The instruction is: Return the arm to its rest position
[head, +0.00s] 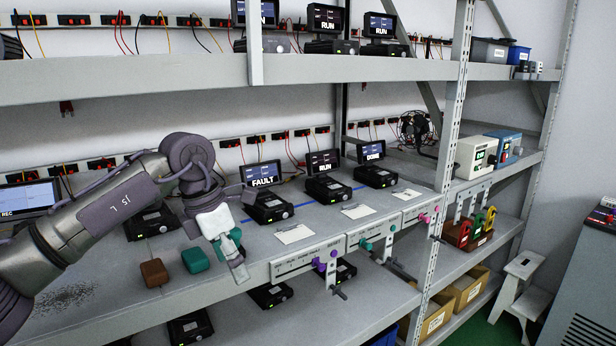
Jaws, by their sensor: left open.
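My left arm (115,205) reaches in from the left over the middle shelf (330,225). Its gripper (232,262) is open and points down near the front edge of this shelf. A teal patch shows at its fingers; I cannot tell whether it is part of the gripper or a thing behind it. A teal block (195,260) and a brown block (153,273) lie on the shelf just left of the gripper. My right gripper is not in view.
Units with screens stand along the shelf, including one reading FAULT (262,174) and one reading DONE (372,151). White cards (294,234) lie before them. Labelled rails with coloured knobs (365,244) line the front edge. A white step stool (519,285) stands at right.

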